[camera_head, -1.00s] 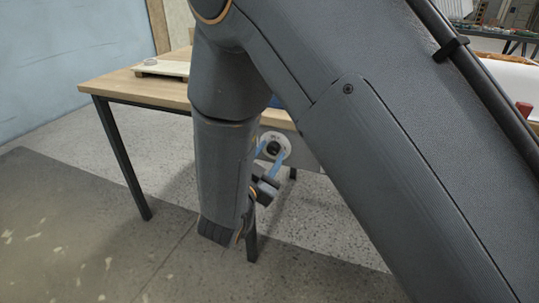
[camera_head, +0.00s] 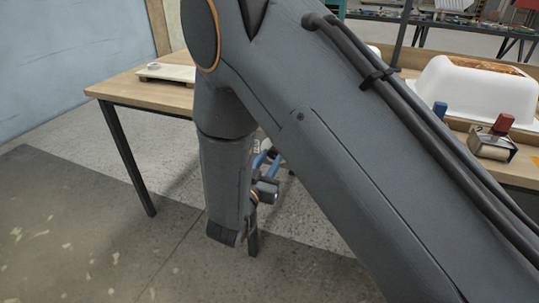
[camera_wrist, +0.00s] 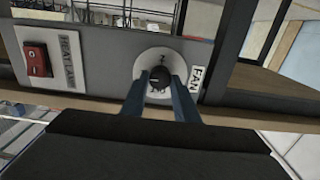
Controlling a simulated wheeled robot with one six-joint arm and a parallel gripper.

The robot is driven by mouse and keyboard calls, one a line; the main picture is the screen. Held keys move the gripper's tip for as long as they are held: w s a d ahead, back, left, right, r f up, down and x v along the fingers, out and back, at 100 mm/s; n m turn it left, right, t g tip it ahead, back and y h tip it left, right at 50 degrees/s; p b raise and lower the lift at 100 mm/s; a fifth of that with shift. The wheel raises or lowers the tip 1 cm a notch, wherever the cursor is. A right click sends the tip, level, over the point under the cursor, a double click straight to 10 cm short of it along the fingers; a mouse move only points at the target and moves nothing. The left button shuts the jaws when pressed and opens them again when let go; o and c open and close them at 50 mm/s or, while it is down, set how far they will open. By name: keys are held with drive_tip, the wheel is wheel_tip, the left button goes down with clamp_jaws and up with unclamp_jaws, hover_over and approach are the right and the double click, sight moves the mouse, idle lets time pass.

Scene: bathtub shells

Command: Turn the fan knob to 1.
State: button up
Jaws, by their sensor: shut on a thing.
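The fan knob (camera_wrist: 158,82) is a small black knob on a round white dial (camera_wrist: 155,58) in the wrist view. A white label reading FAN (camera_wrist: 195,78) is right of it. My gripper (camera_wrist: 160,88) has its two blue fingers on either side of the knob and is shut on it. In the head view my gripper (camera_head: 268,160) shows behind my arm, which hides most of the knob and dial. The dial's marks are too small to read, so I cannot tell the knob's setting.
A red switch (camera_wrist: 38,60) with a HEAT LAMP label (camera_wrist: 68,59) sits left of the dial on the same grey panel. A wooden table (camera_head: 130,88) holds a pale board (camera_head: 168,73). A white tub shell (camera_head: 475,90) and a roller with a red part (camera_head: 493,140) are at right.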

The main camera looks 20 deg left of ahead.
drive_tip(key=o, duration=1.1)
drive_tip(key=shift+c, duration=0.2)
drive_tip(key=s, duration=0.7)
drive_tip(key=shift+s+a, duration=0.3)
drive_tip(key=shift+s, duration=0.05)
